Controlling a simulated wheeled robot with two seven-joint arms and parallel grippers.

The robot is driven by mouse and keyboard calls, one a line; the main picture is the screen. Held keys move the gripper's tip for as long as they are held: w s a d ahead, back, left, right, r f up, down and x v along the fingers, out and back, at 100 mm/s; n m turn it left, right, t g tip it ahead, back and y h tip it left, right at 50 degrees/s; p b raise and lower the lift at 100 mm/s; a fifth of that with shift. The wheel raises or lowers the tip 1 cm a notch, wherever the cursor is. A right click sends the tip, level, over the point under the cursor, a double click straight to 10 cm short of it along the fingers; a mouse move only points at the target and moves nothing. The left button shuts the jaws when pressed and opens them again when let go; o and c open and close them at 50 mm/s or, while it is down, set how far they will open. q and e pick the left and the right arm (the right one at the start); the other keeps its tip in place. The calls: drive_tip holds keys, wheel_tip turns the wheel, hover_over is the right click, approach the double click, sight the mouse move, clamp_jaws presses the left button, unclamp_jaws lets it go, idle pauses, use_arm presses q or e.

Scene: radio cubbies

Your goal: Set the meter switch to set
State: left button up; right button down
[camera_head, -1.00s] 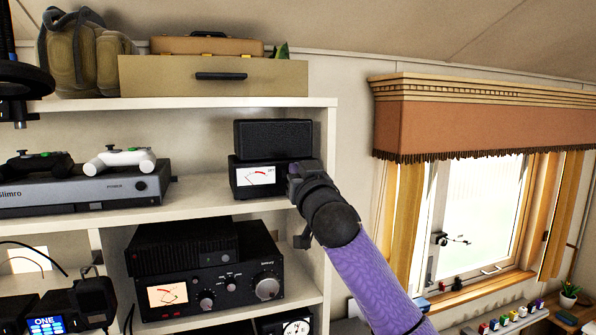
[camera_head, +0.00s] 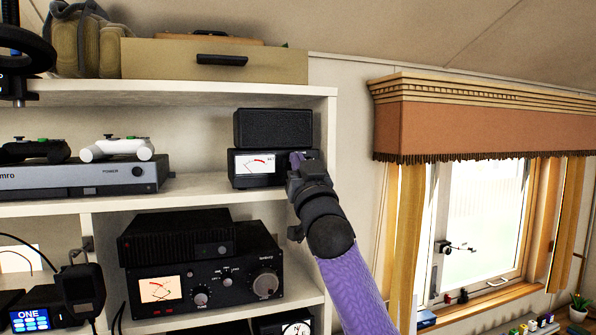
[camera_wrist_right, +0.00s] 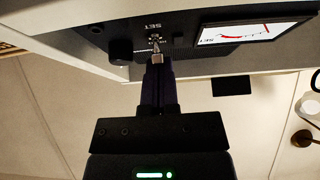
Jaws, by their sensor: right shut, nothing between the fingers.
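The meter (camera_head: 257,163) is a small black box with a white dial and red arc, on the upper shelf at its right end. In the right wrist view its dial (camera_wrist_right: 240,33) is at upper right, beside a small metal toggle switch (camera_wrist_right: 156,42) with the word SET printed by it. My right gripper (camera_head: 297,160) is in front of the meter's right side and hides the switch in the head view. In the wrist view the right gripper (camera_wrist_right: 157,58) is shut and empty, its tips at the lever. I cannot tell contact or the switch's exact position. My left gripper is not in view.
A black box (camera_head: 273,128) sits on the meter. A round black knob (camera_wrist_right: 121,52) is near the switch. A grey console (camera_head: 80,178) with controllers stands to the left. A large black radio (camera_head: 207,283) is on the shelf below. The shelf's right upright (camera_head: 329,130) is close to my arm.

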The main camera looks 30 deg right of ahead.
drive_tip(key=shift+f+t+b, duration=0.25)
drive_tip(key=shift+t+b, duration=0.15)
drive_tip(key=shift+b, duration=0.35)
drive_tip(key=f+t+b, duration=0.1)
drive_tip(key=t+b, duration=0.1)
drive_tip(key=b, duration=0.2)
drive_tip(key=shift+s, duration=0.1)
